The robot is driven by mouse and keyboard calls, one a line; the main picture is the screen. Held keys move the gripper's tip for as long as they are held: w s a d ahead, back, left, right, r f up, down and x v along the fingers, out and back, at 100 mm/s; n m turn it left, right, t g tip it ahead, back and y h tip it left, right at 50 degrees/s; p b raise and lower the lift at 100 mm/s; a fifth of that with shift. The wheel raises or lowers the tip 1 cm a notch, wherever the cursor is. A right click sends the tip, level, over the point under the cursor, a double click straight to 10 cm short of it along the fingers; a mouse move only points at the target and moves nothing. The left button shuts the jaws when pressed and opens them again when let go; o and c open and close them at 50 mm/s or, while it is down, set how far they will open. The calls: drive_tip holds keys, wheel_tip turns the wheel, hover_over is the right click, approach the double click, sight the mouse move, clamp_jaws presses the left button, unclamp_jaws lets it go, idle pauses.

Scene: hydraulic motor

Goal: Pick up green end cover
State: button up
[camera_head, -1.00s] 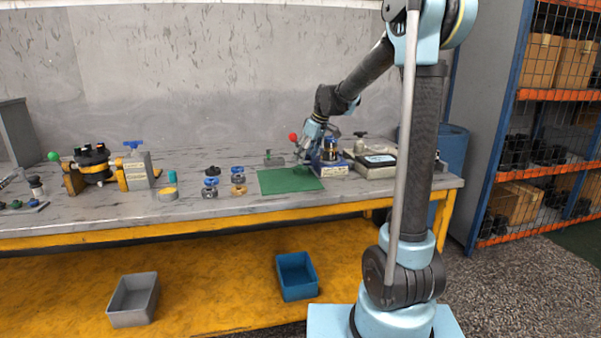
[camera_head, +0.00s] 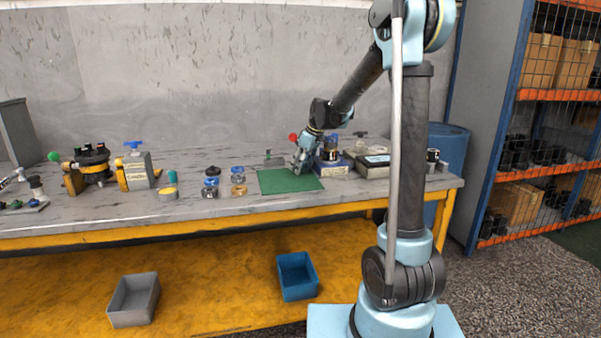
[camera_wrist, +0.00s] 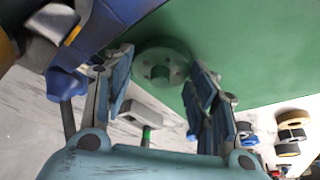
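The green end cover (camera_wrist: 158,58) is a round green disc with a hole in its middle. In the wrist view it lies on the green mat (camera_wrist: 240,50), between the tips of my gripper (camera_wrist: 162,76). The fingers are apart, one on each side of the cover, and a gap shows on both sides. In the head view my gripper (camera_head: 300,168) is low over the back right part of the green mat (camera_head: 285,184). The cover is too small or hidden to make out there.
A blue fixture (camera_head: 331,160) stands close to the right of my gripper, with a red ball-ended lever (camera_head: 293,137) nearby. A small grey block (camera_head: 273,160) is behind the mat. Stacked parts (camera_head: 238,182) stand to its left. The mat's front is clear.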

wheel_tip(320, 180, up, 10)
idle(0.8)
drive_tip(key=shift+r, duration=0.2)
drive_tip(key=shift+r, duration=0.6)
drive_tip(key=shift+s, duration=0.1)
